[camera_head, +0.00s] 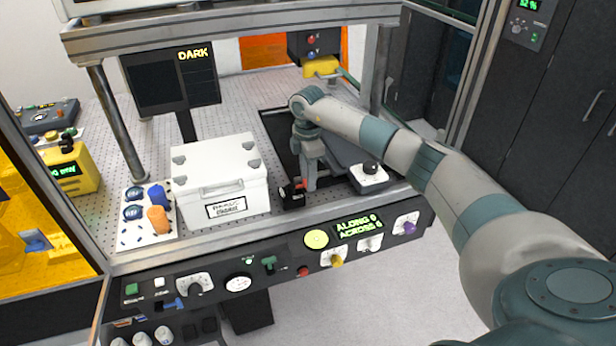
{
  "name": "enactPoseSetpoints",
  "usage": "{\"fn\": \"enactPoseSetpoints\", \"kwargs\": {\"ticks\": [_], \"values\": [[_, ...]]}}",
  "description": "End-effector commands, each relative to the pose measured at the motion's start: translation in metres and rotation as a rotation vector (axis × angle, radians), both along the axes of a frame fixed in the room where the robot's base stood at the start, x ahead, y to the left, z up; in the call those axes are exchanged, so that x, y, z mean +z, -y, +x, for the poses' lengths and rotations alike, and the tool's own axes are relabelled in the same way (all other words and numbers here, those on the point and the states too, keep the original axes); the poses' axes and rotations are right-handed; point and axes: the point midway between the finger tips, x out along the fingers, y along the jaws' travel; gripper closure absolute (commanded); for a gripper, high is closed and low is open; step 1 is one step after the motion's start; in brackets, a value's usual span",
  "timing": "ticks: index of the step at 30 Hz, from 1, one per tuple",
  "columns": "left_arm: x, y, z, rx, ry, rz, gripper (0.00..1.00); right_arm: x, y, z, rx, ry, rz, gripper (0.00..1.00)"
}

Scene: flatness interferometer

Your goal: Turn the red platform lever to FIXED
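My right arm reaches in from the right over the bench, its wrist bent down. Its dark gripper (303,188) is low near the bench's front edge, just right of the white box. A small red part (298,185), which looks like the red platform lever, shows at the gripper, by a small black block (291,198). The wrist partly hides this spot, and I cannot tell whether the fingers touch the red part or are open or shut. No FIXED marking is readable. My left gripper is not in view.
A white lidded box (218,180) stands close left of the gripper. A dark platform with a white-based black knob (369,173) lies to the right. The front panel (268,285) carries knobs, switches and a display reading ALONG 0, ACROSS. Frame posts (117,122) stand at the sides.

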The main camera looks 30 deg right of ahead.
Motion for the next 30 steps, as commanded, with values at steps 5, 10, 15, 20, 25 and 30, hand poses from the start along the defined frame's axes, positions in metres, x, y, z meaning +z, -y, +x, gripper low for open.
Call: {"fn": "enactPoseSetpoints", "kwargs": {"ticks": [5,10,15,20,25,30], "values": [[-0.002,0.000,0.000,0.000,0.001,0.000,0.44,0.000,0.000,0.001,0.011,0.001,0.000,0.91],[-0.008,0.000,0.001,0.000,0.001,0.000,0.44,-0.001,0.001,0.003,0.050,0.002,0.000,0.91],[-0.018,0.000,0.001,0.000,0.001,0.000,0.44,-0.002,0.001,0.008,0.129,0.003,-0.001,0.91],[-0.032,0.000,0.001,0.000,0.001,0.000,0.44,-0.003,0.002,0.014,0.243,0.004,-0.001,0.91],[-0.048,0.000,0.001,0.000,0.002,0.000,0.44,-0.003,0.001,0.022,0.393,0.004,-0.001,0.91],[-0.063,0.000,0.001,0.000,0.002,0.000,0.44,-0.002,-0.001,0.030,0.556,0.004,-0.002,0.91]]}}
